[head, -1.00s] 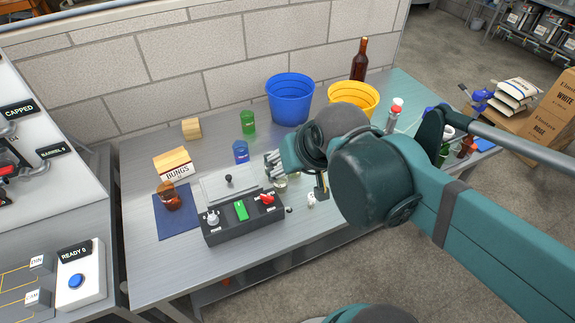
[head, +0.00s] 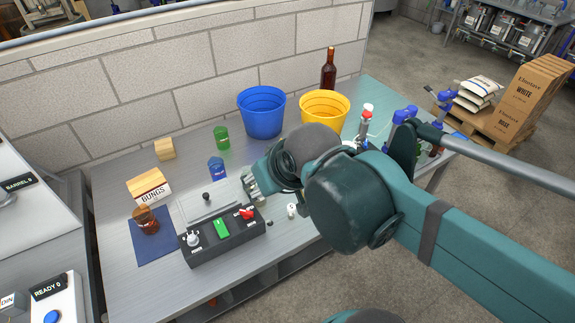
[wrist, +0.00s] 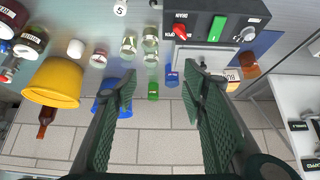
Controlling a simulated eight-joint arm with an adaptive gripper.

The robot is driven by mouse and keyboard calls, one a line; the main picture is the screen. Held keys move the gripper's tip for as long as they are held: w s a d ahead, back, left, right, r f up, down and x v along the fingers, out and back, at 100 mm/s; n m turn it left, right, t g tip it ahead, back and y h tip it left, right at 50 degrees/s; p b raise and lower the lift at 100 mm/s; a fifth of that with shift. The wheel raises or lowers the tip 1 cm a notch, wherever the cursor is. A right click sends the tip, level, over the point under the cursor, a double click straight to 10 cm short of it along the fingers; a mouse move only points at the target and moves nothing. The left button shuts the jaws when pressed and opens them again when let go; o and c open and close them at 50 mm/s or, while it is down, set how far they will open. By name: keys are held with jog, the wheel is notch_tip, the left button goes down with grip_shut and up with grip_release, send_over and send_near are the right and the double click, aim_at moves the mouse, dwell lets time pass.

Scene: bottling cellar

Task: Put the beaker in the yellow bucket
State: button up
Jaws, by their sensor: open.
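The yellow bucket (head: 325,108) stands empty-looking at the back of the bench, right of a blue bucket (head: 261,112); it also shows at the left of the wrist view (wrist: 55,82). Which vessel is the beaker is not certain: an amber glass vessel (head: 147,221) stands on a dark blue mat, and a green cup (head: 222,138) and a small blue cup (head: 217,168) stand near the wall. My gripper (head: 251,184) is over the bench, right of the control box. In the wrist view my gripper (wrist: 160,76) is open and empty, with the green and blue cups visible beyond its fingers.
A black control box (head: 222,238) and a bungs box (head: 149,186) stand left of my gripper. Clear glass jars (wrist: 129,45) are near it in the wrist view. A tall brown bottle (head: 329,70) stands behind the yellow bucket. Several small bottles stand at the right.

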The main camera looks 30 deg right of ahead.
jog(key=shift+w, duration=0.1)
jog(key=shift+w+d+f+m+g+h+p, duration=0.5)
jog(key=shift+w+d+f+m, duration=1.35)
jog(key=shift+w+d, duration=1.55)
jog(key=shift+w+d+f+m+g+h+p, duration=0.15)
jog(key=shift+w+d+f+m+g+h, duration=0.65)
jog(key=shift+w+d+f, duration=2.15)
jog(key=shift+w+d+f+m+g+h+p, duration=0.55)
jog(key=shift+w+d+f+m, duration=1.3)
jog(key=shift+w+d, duration=1.9)
jog(key=shift+s+y, duration=0.1)
jog(key=shift+y, duration=0.15)
jog(key=shift+b+x, duration=0.5)
jog(key=shift+x, duration=0.75)
jog(key=shift+b+x, duration=0.85)
jog(key=shift+x, duration=1.75)
